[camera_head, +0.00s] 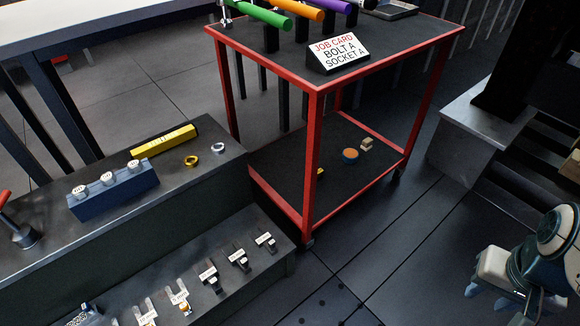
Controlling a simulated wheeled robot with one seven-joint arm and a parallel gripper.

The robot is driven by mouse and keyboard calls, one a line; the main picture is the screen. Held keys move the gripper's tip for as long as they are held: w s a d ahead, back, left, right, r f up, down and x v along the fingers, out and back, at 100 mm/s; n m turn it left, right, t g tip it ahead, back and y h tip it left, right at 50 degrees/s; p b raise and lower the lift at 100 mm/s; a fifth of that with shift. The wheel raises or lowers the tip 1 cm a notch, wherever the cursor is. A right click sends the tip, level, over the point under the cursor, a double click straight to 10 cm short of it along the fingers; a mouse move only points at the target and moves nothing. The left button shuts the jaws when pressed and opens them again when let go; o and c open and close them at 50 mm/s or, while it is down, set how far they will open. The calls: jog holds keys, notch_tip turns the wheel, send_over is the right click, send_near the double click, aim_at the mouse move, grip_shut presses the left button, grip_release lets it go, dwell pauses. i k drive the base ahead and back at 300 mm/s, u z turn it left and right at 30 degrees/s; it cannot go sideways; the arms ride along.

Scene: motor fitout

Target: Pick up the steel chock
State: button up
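No object in view is clearly marked as the steel chock. A small pale block (367,144) on the lower shelf of the red cart may be it, but it is too small to tell. It lies just right of a round orange-and-blue piece (350,155). Part of my arm shows at the right edge, well apart from the cart. What may be my gripper (497,285) is at the lower right; its fingertips are not clear, and I cannot see whether it is open or shut.
The red cart (309,150) has coloured-handled tools and a job card sign (338,53) on top. A stepped dark bench (200,222) at left holds a blue block (113,193), a yellow bar (164,141), rings and labelled holders. A grey plinth (480,130) stands right. Floor between is clear.

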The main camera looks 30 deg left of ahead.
aim_at(266, 240)
jog(key=u, duration=0.95)
jog(key=i, duration=0.9)
jog(key=u, duration=0.95)
